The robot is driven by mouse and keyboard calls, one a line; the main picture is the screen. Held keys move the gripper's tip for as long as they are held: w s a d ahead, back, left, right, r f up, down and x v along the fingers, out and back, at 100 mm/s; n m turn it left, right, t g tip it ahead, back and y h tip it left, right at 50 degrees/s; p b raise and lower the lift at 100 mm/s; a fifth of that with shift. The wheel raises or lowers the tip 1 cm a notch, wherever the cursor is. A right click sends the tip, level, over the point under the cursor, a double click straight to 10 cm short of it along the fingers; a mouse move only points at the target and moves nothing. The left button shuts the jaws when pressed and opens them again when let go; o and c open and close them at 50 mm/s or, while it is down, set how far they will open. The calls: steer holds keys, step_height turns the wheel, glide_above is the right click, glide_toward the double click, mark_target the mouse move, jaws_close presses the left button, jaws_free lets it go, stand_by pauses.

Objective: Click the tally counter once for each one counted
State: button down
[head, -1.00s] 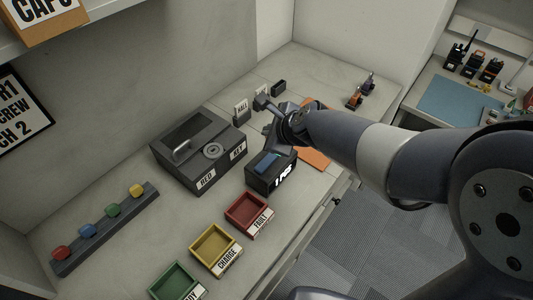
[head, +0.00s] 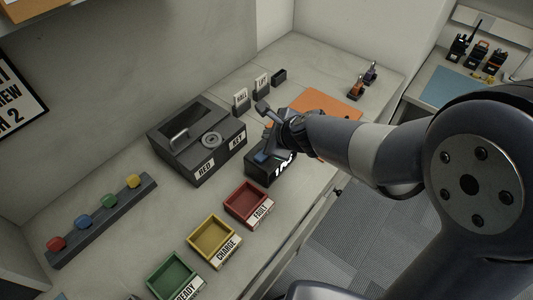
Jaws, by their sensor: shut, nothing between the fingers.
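My gripper (head: 268,149) is shut and empty, just over the counter's top by the blue button. It covers part of the counter, and I cannot tell whether the fingertips touch the button.
The dark box (head: 199,166) has a handle and round dial. Red (head: 248,203), yellow (head: 214,241) and green (head: 173,275) trays line the front. A rack (head: 104,221) holds coloured knobs.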

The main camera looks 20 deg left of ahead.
steer(key=shift+f+b, duration=1.1)
steer(key=shift+f, duration=0.5)
stand_by(0.8)
steer(key=shift+f+b, duration=0.4)
steer(key=shift+b, duration=0.05)
steer(key=shift+f+b, duration=0.5)
stand_by(0.6)
steer(key=shift+r, duration=0.1)
steer(key=shift+r+p, duration=0.85)
steer(key=shift+p, duration=0.1)
step_height(320, 180, up, 5)
steer(key=p, duration=0.5)
steer(key=shift+r, duration=0.1)
